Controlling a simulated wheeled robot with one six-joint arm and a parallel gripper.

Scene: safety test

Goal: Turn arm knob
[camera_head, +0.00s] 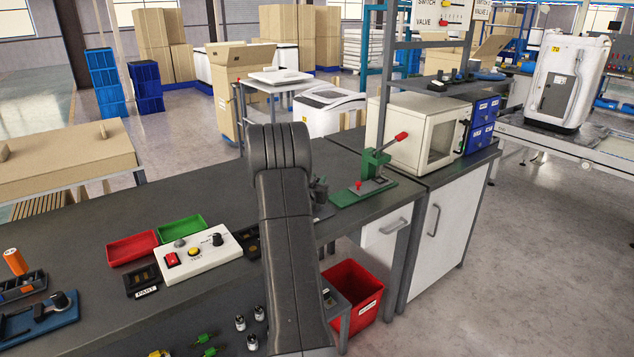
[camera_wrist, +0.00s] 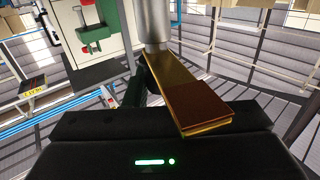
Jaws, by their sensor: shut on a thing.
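A white control box (camera_head: 196,258) lies on the bench, left of my arm in the head view. It carries a black knob (camera_head: 216,240), a yellow button (camera_head: 194,252) and a red switch (camera_head: 171,259); the knob's label is too small to read. In the head view my arm hides most of my gripper. In the wrist view my gripper (camera_wrist: 160,50) has brass-coloured fingers. They are shut at the lower end of a grey metal cylinder (camera_wrist: 157,22), whose upper part leaves the picture. What the cylinder belongs to cannot be told.
A green hand press (camera_head: 372,178) stands right of my arm, beside a white cabinet (camera_head: 416,135); the press shows inverted in the wrist view (camera_wrist: 95,35). Red (camera_head: 132,247) and green (camera_head: 181,229) trays lie behind the control box. A red bin (camera_head: 365,305) is below the bench.

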